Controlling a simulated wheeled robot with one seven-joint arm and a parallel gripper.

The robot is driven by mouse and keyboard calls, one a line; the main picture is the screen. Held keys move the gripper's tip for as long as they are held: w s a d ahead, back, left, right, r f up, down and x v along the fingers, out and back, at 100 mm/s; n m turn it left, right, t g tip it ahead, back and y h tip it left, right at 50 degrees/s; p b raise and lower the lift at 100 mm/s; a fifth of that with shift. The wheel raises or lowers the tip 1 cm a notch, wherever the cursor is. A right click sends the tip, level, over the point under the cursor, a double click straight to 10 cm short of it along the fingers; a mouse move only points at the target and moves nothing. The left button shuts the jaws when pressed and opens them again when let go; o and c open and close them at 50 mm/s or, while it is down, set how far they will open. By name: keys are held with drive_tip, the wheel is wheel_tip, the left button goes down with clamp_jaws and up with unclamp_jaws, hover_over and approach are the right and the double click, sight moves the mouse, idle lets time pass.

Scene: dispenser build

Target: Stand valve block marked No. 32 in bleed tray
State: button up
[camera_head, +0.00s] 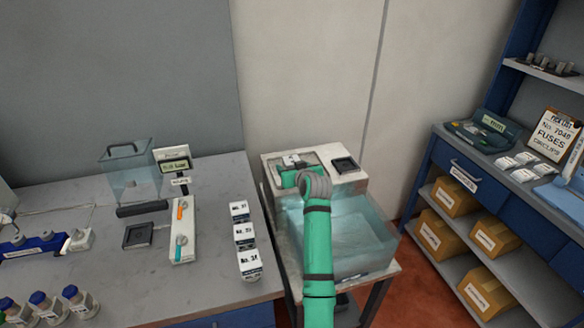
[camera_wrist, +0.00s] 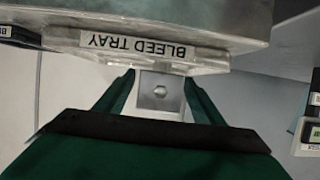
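My gripper (camera_head: 289,179) is over the back left of the water tank, at the bleed tray. In the wrist view the tray's label, BLEED TRAY (camera_wrist: 138,46), reads upside down on its pale rim. No number shows on this block. In the head view my arm hides part of the tray.
Three white-labelled blocks stand in a row on the grey bench (camera_head: 215,180): back (camera_head: 239,211), middle (camera_head: 244,236) and front (camera_head: 249,264). A black square pad (camera_head: 345,164) is right of the tray. The clear water tank (camera_head: 355,245) lies below; shelves (camera_head: 510,265) stand right.

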drive_tip(key=shift+r, duration=0.2)
drive_tip(key=v, duration=1.2)
drive_tip(key=shift+w, duration=0.1)
